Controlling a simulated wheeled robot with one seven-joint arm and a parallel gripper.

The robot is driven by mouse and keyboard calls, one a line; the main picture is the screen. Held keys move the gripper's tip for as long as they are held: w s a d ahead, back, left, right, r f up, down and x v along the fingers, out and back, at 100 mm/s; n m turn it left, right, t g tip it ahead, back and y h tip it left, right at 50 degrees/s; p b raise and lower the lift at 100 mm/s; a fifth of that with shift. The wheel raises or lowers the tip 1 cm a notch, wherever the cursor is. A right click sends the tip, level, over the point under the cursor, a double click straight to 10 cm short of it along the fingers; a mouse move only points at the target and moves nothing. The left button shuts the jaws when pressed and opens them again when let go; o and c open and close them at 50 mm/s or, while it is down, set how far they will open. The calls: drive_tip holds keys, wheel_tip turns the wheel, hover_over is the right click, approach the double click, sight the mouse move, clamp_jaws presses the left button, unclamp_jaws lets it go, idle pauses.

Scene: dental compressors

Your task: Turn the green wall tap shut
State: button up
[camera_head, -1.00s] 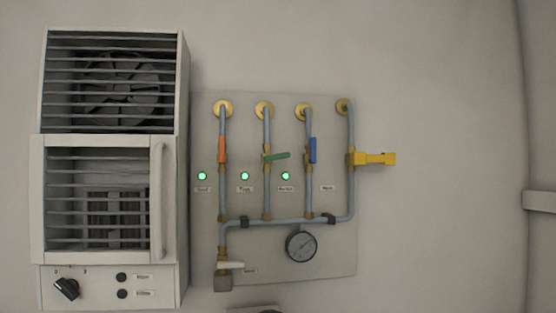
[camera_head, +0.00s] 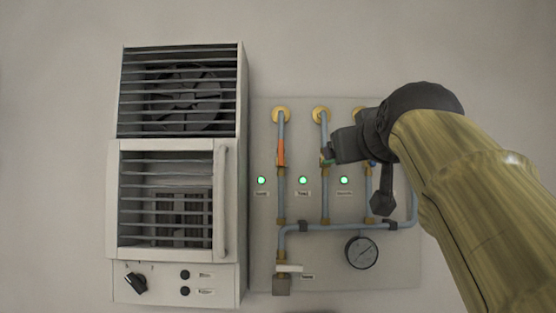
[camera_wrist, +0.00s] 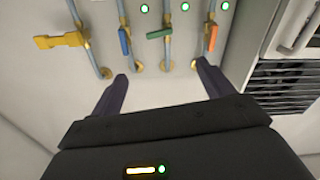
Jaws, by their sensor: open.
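The green tap (camera_wrist: 160,33) is on the second pipe of the wall panel, its handle lying across the pipe with a slight tilt in the wrist view. In the head view only a small green bit (camera_head: 326,162) shows beside my gripper, which hides the rest. My gripper (camera_wrist: 162,70) is open and empty. In the wrist view its two fingers are spread apart, with the green tap ahead between their lines and no contact visible. In the head view my gripper (camera_head: 333,149) is in front of the tap's pipe.
The orange handle (camera_wrist: 211,38) and blue handle (camera_wrist: 125,40) lie along the neighbouring pipes. A yellow handle (camera_wrist: 60,40) stands across the outer pipe. A gauge (camera_head: 361,252) and white handle (camera_head: 289,268) sit lower on the panel. A vented cabinet (camera_head: 231,200) stands left.

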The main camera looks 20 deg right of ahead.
drive_tip(key=shift+w, duration=0.1)
drive_tip(key=p+x, duration=0.7)
drive_tip(key=x, duration=1)
drive_tip(key=shift+p, duration=0.35)
drive_tip(key=shift+w+f, duration=0.15)
drive_tip(key=c, duration=1)
drive_tip(key=shift+d+f+m+b, duration=0.1)
drive_tip(key=shift+f+m+b, duration=0.15)
drive_tip(key=shift+m, duration=0.85)
